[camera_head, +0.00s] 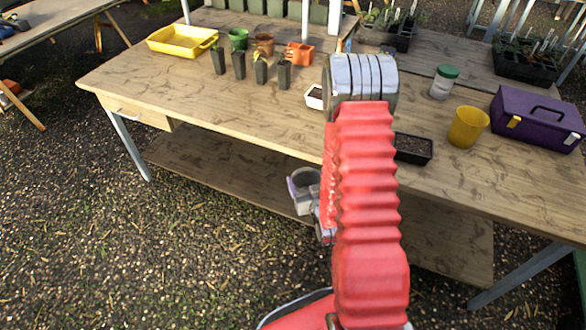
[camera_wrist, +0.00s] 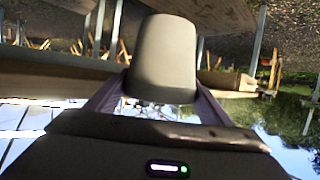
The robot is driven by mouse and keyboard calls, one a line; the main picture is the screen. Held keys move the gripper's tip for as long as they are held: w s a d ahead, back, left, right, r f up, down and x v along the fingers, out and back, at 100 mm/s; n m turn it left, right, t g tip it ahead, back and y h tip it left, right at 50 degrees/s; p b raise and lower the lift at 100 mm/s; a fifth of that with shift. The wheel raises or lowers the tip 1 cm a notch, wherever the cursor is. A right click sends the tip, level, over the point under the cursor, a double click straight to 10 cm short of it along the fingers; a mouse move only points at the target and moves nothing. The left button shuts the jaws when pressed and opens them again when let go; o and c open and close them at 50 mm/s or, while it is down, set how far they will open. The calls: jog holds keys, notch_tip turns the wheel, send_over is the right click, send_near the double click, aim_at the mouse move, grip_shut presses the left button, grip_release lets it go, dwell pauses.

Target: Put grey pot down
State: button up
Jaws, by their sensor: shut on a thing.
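The grey pot (camera_head: 305,176) is in front of the bench's front edge in the head view, left of my red arm. My gripper (camera_head: 303,198) is shut on it, and the arm hides part of the gripper. The pot looks roughly upright with its open top showing. In the wrist view the grey pot (camera_wrist: 163,60) fills the middle, between the two dark fingers of my gripper (camera_wrist: 160,98). Nothing is seen supporting the pot from below.
The wooden bench (camera_head: 235,105) has a lower shelf (camera_head: 215,165). The bench's left front is clear.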

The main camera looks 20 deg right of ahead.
jog(key=s+d+f+m+h, duration=0.1)
jog(key=s+d+f, duration=0.4)
jog(key=d+f, duration=0.3)
jog(key=s+d+f+m+g+h, duration=0.1)
jog(key=s+d+f, duration=0.5)
jog(key=f, duration=1)
jog(key=s+d+f+m+h, duration=0.1)
jog(key=s+d+f, duration=0.4)
jog(key=d+f, duration=0.6)
jog(key=shift+s+d+f+m+g+h, duration=0.3)
jog(key=shift+d+f+m+h, duration=0.1)
jog(key=shift+h, duration=0.2)
